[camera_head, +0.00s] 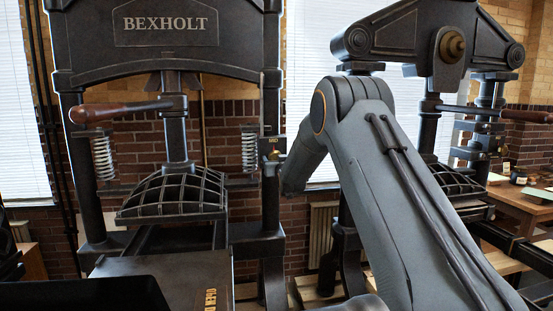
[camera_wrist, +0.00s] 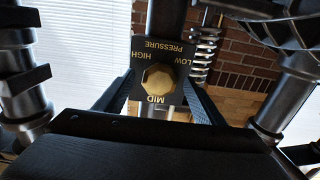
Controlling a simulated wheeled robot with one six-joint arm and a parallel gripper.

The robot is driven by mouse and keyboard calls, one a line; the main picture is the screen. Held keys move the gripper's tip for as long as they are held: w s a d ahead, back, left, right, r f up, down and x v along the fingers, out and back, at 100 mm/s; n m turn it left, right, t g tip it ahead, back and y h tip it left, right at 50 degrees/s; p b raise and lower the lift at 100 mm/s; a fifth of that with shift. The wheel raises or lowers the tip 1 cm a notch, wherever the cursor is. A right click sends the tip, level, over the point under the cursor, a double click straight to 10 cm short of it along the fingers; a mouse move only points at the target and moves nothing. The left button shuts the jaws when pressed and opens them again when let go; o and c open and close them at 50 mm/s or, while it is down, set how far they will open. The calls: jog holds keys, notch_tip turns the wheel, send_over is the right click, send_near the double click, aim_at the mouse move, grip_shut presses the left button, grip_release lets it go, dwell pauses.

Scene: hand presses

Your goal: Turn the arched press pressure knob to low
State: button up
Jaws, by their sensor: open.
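The arched press (camera_head: 165,52), marked BEXHOLT, stands at the left of the head view. Its pressure knob (camera_head: 274,154) is small and brassy, on the right upright under a tag reading MID. In the wrist view the faceted gold knob (camera_wrist: 158,79) sits on a dark label plate (camera_wrist: 143,56) with PRESSURE, LOW, HIGH and MID, seen upside down. My gripper (camera_wrist: 158,92) is open, with one dark finger on each side of the knob. Contact with the knob cannot be told. My arm hides the gripper's fingers in the head view.
A wooden-handled lever (camera_head: 118,110) and a ribbed platen (camera_head: 175,194) belong to the arched press. A second press (camera_head: 410,35) stands at the right, partly behind my arm. A wooden table (camera_head: 525,200) is at the far right. A coil spring (camera_wrist: 206,50) shows beyond the label plate.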

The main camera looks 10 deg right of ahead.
jog(key=shift+w, duration=0.2)
jog(key=c, duration=1.1)
jog(key=shift+o, duration=0.2)
jog(key=shift+b, duration=0.35)
